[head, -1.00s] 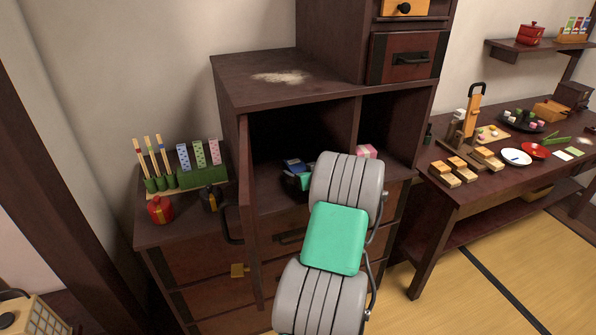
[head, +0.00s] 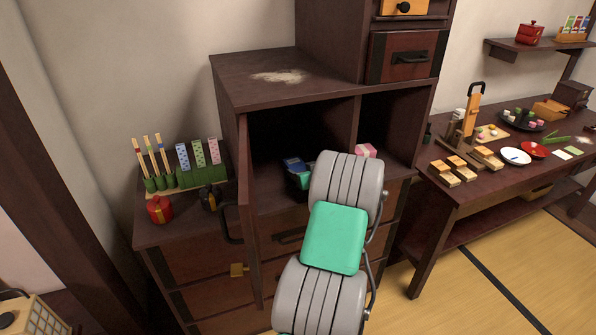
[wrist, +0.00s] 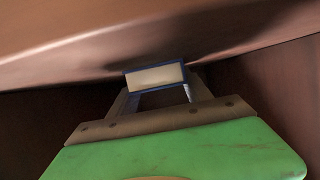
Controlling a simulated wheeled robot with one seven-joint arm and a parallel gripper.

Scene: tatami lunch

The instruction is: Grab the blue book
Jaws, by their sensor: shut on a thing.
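The blue book (wrist: 157,76) shows end-on in the wrist view, with blue covers around a cream page block. My gripper (wrist: 160,94) is shut on it, one finger at each side of its near end. In the head view the book (head: 295,163) shows as a small blue shape inside the open left compartment of the dark wooden cabinet (head: 290,95). My gripper is mostly hidden there behind my arm.
A brown cabinet surface (wrist: 90,45) lies close over the book in the wrist view. The cabinet door (head: 246,215) stands open left of my arm. A pink item (head: 366,151) sits in the right compartment. A low table (head: 470,195) with food stands at right.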

